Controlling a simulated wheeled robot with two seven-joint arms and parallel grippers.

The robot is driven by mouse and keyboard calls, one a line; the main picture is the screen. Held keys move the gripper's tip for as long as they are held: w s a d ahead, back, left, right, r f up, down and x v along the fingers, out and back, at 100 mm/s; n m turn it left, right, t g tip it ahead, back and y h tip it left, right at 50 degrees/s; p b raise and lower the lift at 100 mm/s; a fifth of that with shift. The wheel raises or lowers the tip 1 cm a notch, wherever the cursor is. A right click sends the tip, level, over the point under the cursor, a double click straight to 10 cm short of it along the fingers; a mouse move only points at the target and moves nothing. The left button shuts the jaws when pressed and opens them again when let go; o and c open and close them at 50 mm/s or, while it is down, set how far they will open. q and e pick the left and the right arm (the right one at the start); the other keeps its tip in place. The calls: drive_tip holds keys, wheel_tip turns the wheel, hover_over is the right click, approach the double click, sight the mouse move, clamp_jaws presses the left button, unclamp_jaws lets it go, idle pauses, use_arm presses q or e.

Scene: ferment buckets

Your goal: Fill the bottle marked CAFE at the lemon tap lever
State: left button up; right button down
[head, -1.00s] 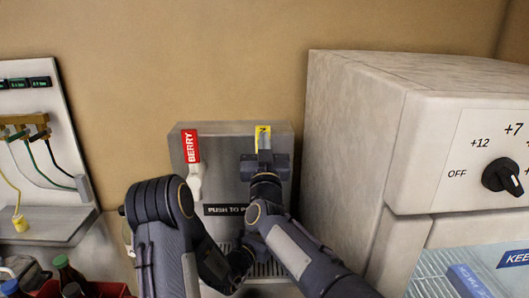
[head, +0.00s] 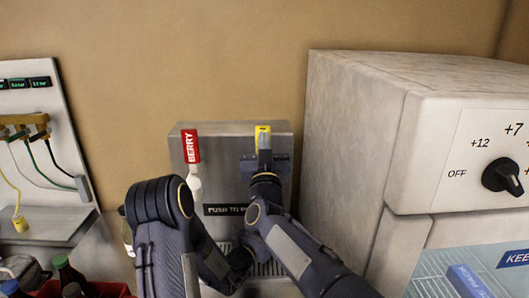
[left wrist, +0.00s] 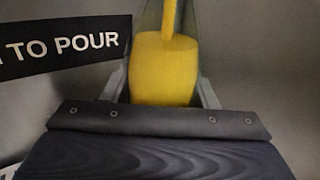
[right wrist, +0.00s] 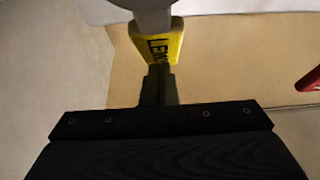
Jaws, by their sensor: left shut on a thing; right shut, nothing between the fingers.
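The lemon tap lever (head: 262,132), yellow, stands on the right of a grey dispenser. My right gripper (head: 264,160) is shut and empty up against this lever. In the right wrist view its closed fingertips (right wrist: 158,82) are at the lever's LEMON label (right wrist: 160,45); contact is unclear. My left gripper (left wrist: 160,95) is shut around a bottle whose contents look yellow (left wrist: 163,75); a narrow yellow column like a stream stands above it. The bottle is in front of the dispenser's panel. The CAFE mark is not visible. In the head view my arms hide the bottle.
A red BERRY lever (head: 191,147) with a white spout is left of the lemon lever. A large white unit with a dial (head: 502,175) stands close on the right. A red crate with bottles (head: 65,275) and a hose panel (head: 35,150) are on the left.

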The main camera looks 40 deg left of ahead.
use_arm(q)
drive_tip(key=shift+r, duration=0.1)
use_arm(e)
drive_tip(key=shift+f, duration=0.1)
idle(0.3)
drive_tip(key=shift+s+d, duration=0.2)
drive_tip(key=s+d+f, duration=0.1)
drive_tip(key=s+d, duration=0.7)
drive_tip(key=s, duration=0.1)
drive_tip(key=shift+s+f, duration=0.3)
idle(0.6)
use_arm(q)
drive_tip(key=shift+s+d+b, duration=0.45)
drive_tip(key=shift+s+d, duration=0.5)
drive_tip(key=shift+s, duration=0.15)
use_arm(e)
drive_tip(key=shift+f, duration=0.45)
